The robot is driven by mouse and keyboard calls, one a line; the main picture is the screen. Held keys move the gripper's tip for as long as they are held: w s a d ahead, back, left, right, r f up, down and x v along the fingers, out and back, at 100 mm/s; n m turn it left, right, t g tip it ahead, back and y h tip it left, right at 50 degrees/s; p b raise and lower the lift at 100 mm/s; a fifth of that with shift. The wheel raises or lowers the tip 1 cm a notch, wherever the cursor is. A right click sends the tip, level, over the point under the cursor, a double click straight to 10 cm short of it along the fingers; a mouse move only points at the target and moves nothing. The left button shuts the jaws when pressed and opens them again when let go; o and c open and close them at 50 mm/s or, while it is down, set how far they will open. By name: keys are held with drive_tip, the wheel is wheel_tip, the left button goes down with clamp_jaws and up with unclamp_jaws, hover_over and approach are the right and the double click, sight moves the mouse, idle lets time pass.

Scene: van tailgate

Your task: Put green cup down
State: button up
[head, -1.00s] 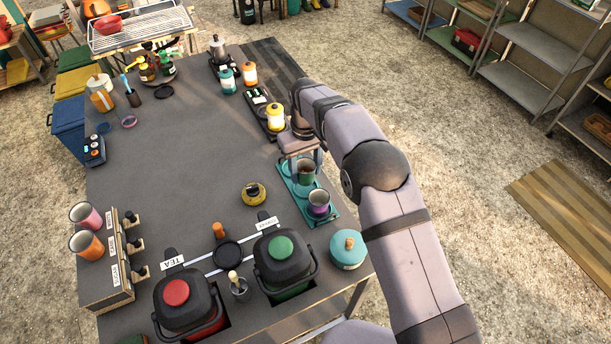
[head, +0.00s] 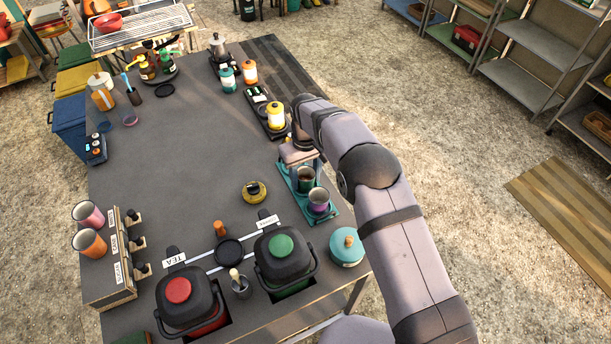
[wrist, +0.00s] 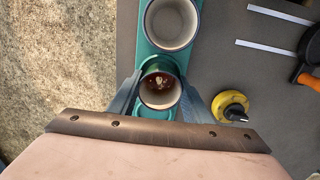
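The green cup (head: 306,182) is upright at the teal tray (head: 332,217), beside a purple cup (head: 318,203). My gripper (head: 305,172) points down over it from the far side, with one finger on each side of the cup. In the wrist view the green cup (wrist: 160,80) sits between the fingertips (wrist: 161,92), which look closed against its sides. Its inside is pale with something brown in it. The purple cup (wrist: 172,22) is just beyond. The green cup's base is hidden, so its contact with the tray is hard to tell.
A teal lidded pot (head: 347,248) stands near the tray's near end. A yellow-and-black round item (head: 254,192) lies to its left. A yellow canister (head: 276,115) stands on a dark tray behind. Two lidded containers (head: 285,255) are at the front. The table's middle is clear.

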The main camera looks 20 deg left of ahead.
drive_tip(key=o, duration=0.4)
wheel_tip(320, 180, up, 12)
drive_tip(key=b, duration=0.3)
drive_tip(key=shift+r, duration=0.15)
